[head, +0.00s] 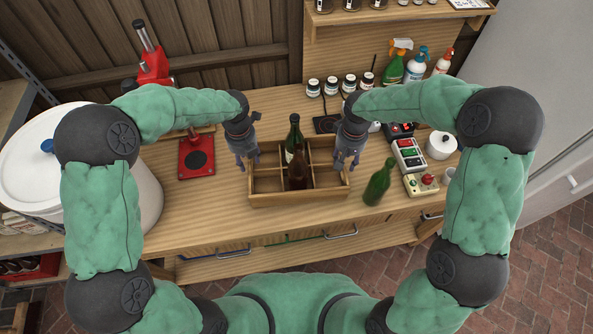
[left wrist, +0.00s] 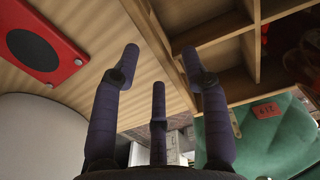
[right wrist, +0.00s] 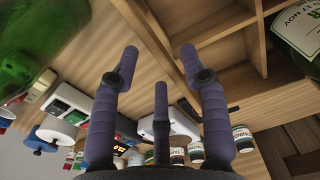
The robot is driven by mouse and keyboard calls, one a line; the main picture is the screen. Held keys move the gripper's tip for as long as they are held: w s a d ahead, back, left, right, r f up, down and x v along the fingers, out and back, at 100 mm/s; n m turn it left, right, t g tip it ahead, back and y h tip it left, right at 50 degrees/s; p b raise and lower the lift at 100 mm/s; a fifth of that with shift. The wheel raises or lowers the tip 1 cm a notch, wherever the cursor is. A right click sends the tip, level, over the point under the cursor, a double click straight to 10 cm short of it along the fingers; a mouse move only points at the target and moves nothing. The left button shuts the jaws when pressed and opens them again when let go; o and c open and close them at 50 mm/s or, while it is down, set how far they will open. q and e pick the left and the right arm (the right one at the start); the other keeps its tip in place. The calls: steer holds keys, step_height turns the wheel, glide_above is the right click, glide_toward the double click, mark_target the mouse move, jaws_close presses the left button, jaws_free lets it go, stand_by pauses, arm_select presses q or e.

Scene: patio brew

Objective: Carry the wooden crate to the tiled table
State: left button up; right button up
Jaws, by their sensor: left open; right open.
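The wooden crate (head: 318,194) sits on the wooden workbench with a dark green bottle (head: 294,132) and a brown bottle (head: 298,170) in its compartments. My left gripper (head: 246,158) is open at the crate's left end. In the left wrist view its fingers (left wrist: 161,55) appear on either side of the crate's end wall (left wrist: 160,62). My right gripper (head: 348,158) is open at the right end. In the right wrist view its fingers (right wrist: 160,57) likewise appear on either side of that end wall (right wrist: 155,50). I cannot tell whether any finger touches. No tiled table shows.
A green bottle (head: 379,184) stands on the bench close to the crate's right end. A red press (head: 197,157) is left of the crate. A control box (head: 408,155) and white pot (head: 440,146) are to the right. Jars and spray bottles line the back. The bench front is clear.

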arm_select(q)
steer(key=shift+f, duration=1.85)
arm_select(e)
steer(key=shift+f, duration=1.9)
arm_select(q)
jaws_close()
arm_select(e)
jaws_close()
arm_select(q)
steer(key=shift+w+r, duration=0.15)
steer(key=shift+r, duration=0.05)
arm_select(e)
steer(key=shift+r, duration=0.2)
